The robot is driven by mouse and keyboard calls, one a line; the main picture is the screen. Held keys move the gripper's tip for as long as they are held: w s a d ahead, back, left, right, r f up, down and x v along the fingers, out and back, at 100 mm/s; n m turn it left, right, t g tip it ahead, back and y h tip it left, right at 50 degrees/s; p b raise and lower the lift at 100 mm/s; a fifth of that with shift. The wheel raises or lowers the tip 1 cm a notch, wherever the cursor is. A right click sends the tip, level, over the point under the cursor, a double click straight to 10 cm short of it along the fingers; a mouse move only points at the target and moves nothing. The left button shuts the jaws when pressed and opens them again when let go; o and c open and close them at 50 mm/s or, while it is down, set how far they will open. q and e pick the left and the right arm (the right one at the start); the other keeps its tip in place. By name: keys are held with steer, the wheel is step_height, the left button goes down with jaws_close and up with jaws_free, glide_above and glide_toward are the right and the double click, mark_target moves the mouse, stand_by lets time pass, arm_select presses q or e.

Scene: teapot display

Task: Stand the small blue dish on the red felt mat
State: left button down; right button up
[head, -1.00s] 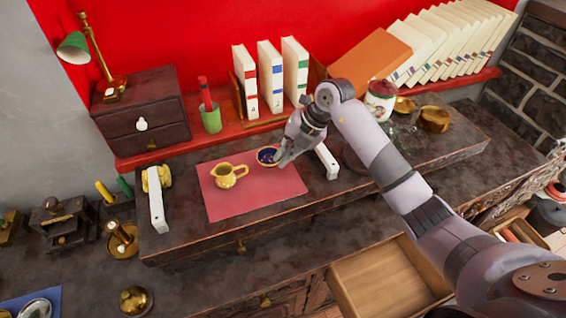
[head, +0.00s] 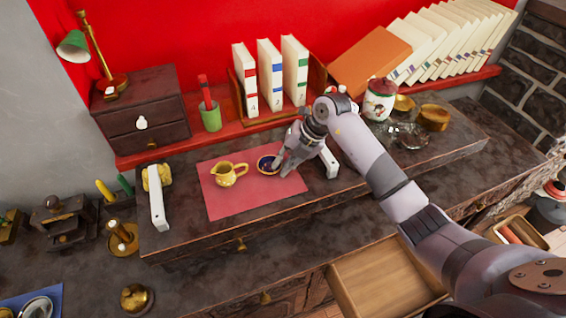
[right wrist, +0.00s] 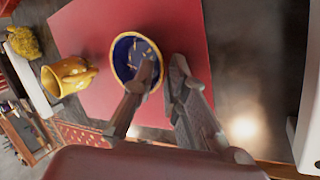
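The small blue dish (head: 267,164), dark blue inside with a gold-coloured rim, sits on the red felt mat (head: 250,201) near its back edge, right of the yellow jug (head: 228,174). The dish also shows in the right wrist view (right wrist: 126,62), with the red mat around it. My right gripper (head: 281,168) is at the dish's right side. In the right wrist view its fingers (right wrist: 165,62) are apart, one over the dish's inside and the other beyond the rim. The fingers hide part of the dish. My left gripper is not in view.
White bars (head: 157,201) and (head: 328,160) stand left and right of the mat. White books (head: 270,75) and a green cup (head: 211,117) stand behind. A lidded jar (head: 379,100) and brass bowls (head: 433,118) are at the right. The mat's front is clear.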

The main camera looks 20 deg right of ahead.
steer(key=b+v, duration=0.1)
steer(key=v, duration=1.1)
steer(key=shift+r, duration=0.2)
steer(key=shift+a, duration=0.1)
steer(key=shift+c, duration=0.2)
